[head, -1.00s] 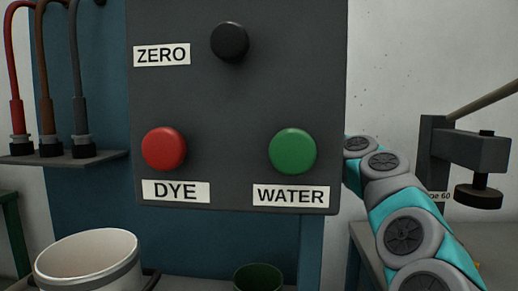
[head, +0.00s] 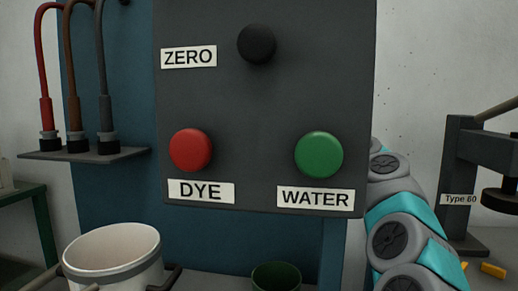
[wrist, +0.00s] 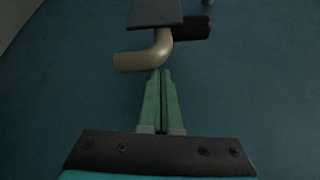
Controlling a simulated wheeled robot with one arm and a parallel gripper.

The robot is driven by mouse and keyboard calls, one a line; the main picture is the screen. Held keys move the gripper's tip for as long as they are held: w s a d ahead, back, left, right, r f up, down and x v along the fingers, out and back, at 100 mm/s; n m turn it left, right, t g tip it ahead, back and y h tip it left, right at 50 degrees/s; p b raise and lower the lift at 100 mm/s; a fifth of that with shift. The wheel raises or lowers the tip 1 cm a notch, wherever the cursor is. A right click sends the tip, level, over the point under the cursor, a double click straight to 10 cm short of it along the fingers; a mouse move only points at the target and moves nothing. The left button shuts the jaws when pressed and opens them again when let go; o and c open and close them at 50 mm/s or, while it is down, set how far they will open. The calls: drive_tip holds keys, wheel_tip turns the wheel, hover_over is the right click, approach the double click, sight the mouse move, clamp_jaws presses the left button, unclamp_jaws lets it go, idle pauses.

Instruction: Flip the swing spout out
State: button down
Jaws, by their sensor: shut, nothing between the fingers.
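In the wrist view, a tan bent pipe (wrist: 158,53), which looks like the swing spout, hangs under a dark plate (wrist: 155,12). Its open-looking end points left, and a black cylindrical part (wrist: 193,28) sits to the right of its upper end. My gripper (wrist: 161,73) has its green fingers shut and empty, with the tips just below the bend of the pipe. I cannot tell whether they touch it. In the head view the spout and my gripper are hidden behind the dark button panel (head: 265,100).
The panel carries a black ZERO button (head: 256,44), red DYE button (head: 190,150) and green WATER button (head: 319,154). Below are a white bucket (head: 112,255) and a dark green container (head: 276,277). A hose shelf (head: 84,154) is left; a dark clamp-like device (head: 470,160) stands right.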

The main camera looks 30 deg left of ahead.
drive_tip(key=s+d+b, duration=0.1)
drive_tip(key=s+b, duration=0.1)
drive_tip(key=s, duration=0.4)
drive_tip(key=shift+s+d, duration=0.2)
drive_tip(key=shift+d, duration=0.05)
drive_tip(key=shift+d, duration=0.1)
drive_tip(key=b+v, duration=0.1)
drive_tip(key=v, duration=0.6)
drive_tip(key=shift+d, duration=0.3)
drive_tip(key=shift+s, duration=0.1)
idle(0.4)
